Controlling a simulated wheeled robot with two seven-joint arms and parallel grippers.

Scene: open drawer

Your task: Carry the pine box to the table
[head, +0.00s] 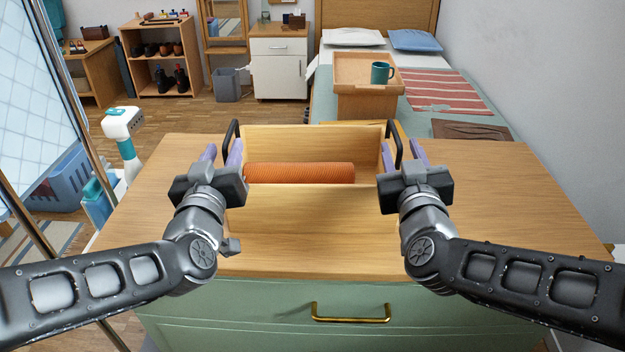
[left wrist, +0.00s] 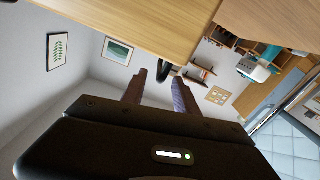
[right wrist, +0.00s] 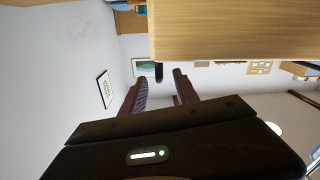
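The pine box (head: 312,212) is an open wooden box with a black handle at each end. It sits on the wooden top of a green-fronted cabinet, and an orange ribbed roll (head: 300,173) lies inside it. My left gripper (head: 222,149) is open at the left handle (head: 230,132), which shows just beyond the fingers in the left wrist view (left wrist: 165,69). My right gripper (head: 401,148) is open at the right handle (head: 393,140), also just beyond the fingers in the right wrist view (right wrist: 158,72). Which surface the task calls the table is unclear.
The cabinet top (head: 520,205) is clear on both sides of the box. Behind it is a bed with a wooden tray stand (head: 352,105) carrying a teal mug (head: 381,73). A white and teal spray bottle (head: 124,140) and a blue basket (head: 65,182) are at left.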

